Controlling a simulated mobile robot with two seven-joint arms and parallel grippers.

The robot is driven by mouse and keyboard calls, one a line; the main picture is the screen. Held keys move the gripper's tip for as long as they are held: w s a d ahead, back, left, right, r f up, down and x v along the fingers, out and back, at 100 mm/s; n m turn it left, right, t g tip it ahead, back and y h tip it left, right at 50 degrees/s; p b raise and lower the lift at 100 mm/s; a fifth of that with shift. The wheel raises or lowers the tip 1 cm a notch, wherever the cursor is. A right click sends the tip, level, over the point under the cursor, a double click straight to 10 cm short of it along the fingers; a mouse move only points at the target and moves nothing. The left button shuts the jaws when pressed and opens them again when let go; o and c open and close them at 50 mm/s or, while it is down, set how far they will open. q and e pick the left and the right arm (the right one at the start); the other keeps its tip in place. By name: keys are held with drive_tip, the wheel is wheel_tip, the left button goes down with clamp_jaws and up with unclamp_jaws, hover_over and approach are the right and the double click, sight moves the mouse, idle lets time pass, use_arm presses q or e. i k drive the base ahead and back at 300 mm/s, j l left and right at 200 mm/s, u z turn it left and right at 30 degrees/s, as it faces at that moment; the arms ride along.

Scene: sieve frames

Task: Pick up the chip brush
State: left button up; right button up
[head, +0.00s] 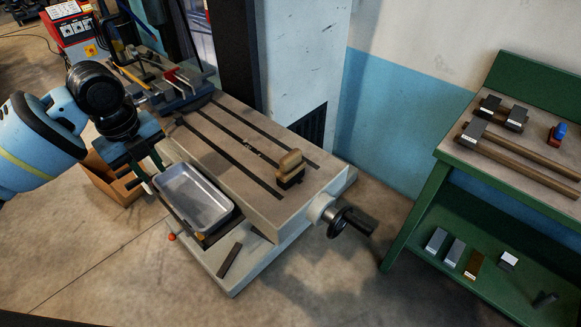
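The chip brush (289,167) looks like a small block with a tan wooden top and a dark lower part. It rests on the slotted grey machine table (325,183), near its front right end. My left gripper (153,172) hangs at the left, beside the left edge of the machine table and close to the metal tray. Its two fingers are apart with nothing seen between them. It is well to the left of the brush and does not touch it. My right gripper is not in view.
A metal tray (212,228) sits left of the machine table. A handwheel crank (350,222) sticks out at its right end. A vise with tools (175,88) stands at the far end. A green bench (412,215) with hammers and blocks is at the right.

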sight(292, 169)
drive_tip(key=i+l, duration=0.15)
drive_tip(key=l, duration=0.25)
drive_tip(key=i+l, duration=0.15)
drive_tip(key=l, duration=0.25)
drive_tip(key=i+l, duration=0.15)
drive_tip(key=l, duration=0.2)
